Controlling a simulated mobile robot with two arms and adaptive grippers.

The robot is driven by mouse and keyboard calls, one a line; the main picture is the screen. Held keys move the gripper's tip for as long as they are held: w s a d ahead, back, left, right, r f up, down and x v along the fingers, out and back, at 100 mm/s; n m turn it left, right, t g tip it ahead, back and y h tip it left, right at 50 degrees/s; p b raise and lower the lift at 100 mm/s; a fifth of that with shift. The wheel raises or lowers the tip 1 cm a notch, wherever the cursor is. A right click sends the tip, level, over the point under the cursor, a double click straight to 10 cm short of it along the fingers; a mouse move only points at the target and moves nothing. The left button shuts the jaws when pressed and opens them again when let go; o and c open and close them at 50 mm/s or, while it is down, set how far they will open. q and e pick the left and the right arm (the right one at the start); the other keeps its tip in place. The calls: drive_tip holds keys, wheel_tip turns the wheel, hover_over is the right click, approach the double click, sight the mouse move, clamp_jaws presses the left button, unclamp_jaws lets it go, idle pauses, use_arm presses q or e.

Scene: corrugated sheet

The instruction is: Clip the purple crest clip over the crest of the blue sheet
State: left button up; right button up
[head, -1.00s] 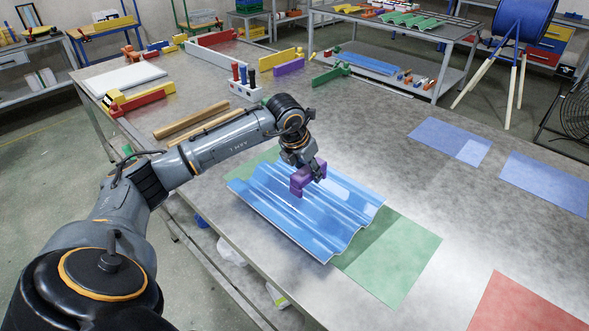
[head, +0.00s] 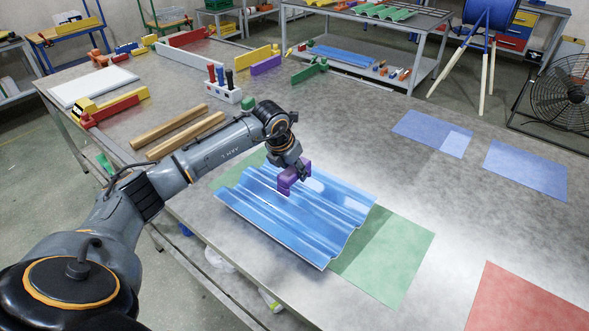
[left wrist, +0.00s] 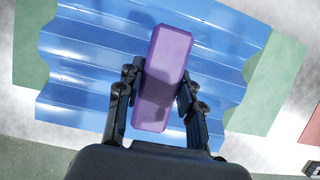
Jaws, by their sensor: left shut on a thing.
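The purple crest clip (head: 287,187) is held in my left gripper (head: 301,173), over the upper middle of the blue sheet (head: 270,222). In the left wrist view the gripper's two fingers (left wrist: 160,92) close on both long sides of the purple clip (left wrist: 165,60). The clip's long axis is near upright there, slightly tilted. The blue sheet (left wrist: 80,70) lies below it with its ridges running across that picture. I cannot tell whether the clip touches a crest. My right gripper is in no view.
The sheet lies on a green mat (head: 390,262) on the grey table. Two wooden bars (head: 180,128) lie behind my left arm. A white tool holder (head: 224,93) and a second purple piece (head: 266,65) stand farther back. Blue mats (head: 523,170) and a red mat (head: 525,300) lie to the right.

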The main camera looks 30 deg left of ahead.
use_arm(q)
drive_tip(key=shift+f+b, duration=0.3)
drive_tip(key=shift+f, duration=0.35)
drive_tip(key=b, duration=0.3)
hover_over(297, 194)
drive_tip(key=s, duration=0.1)
wheel_tip(297, 194, down, 4)
drive_tip(key=shift+a+f, duration=0.1)
drive_tip(key=shift+f+b, duration=0.85)
drive_tip(key=shift+f, duration=0.2)
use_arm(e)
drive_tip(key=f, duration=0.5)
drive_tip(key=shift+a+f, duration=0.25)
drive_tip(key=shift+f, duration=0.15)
use_arm(q)
drive_tip(key=shift+s, duration=0.1)
